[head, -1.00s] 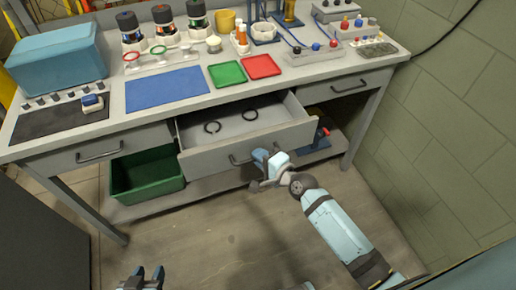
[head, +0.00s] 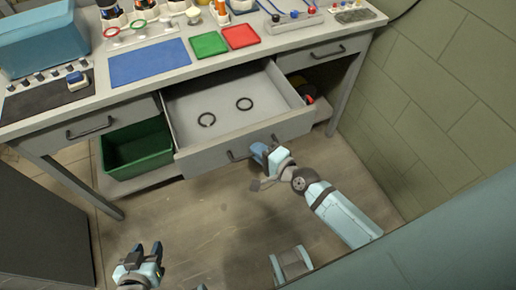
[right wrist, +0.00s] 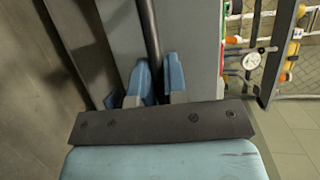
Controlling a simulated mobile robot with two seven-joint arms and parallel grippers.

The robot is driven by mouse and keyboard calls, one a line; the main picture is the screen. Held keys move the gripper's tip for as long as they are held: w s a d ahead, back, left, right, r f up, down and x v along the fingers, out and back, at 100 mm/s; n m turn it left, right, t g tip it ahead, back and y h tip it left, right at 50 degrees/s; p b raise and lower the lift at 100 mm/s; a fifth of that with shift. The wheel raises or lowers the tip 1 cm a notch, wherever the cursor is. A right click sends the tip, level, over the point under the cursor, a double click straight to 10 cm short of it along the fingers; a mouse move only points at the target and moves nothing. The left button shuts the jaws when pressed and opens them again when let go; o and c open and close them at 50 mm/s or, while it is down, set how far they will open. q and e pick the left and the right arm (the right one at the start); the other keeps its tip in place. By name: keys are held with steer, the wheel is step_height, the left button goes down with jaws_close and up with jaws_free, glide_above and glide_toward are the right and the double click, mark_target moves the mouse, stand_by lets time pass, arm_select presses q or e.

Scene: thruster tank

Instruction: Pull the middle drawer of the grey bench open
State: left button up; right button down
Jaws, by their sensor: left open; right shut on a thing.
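The grey bench (head: 130,88) stands ahead with its middle drawer (head: 220,92) pulled well out. My right gripper (head: 262,151) is at the drawer front, shut on the dark bar handle (head: 239,156). In the right wrist view, the blue fingers (right wrist: 158,78) sit on both sides of the handle bar (right wrist: 151,40). My left gripper (head: 139,256) is open and empty, low at the left, apart from the bench.
A green bin (head: 137,148) stands on the lower shelf left of the drawer. The left drawer (head: 90,125) and right drawer (head: 315,54) are closed. A green block wall (head: 450,100) is close on the right. The floor (head: 190,220) before the bench is clear.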

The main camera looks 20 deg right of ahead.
steer(key=c, duration=1.2)
jaws_free()
steer(key=v, duration=1.4)
steer(key=shift+r, duration=0.1)
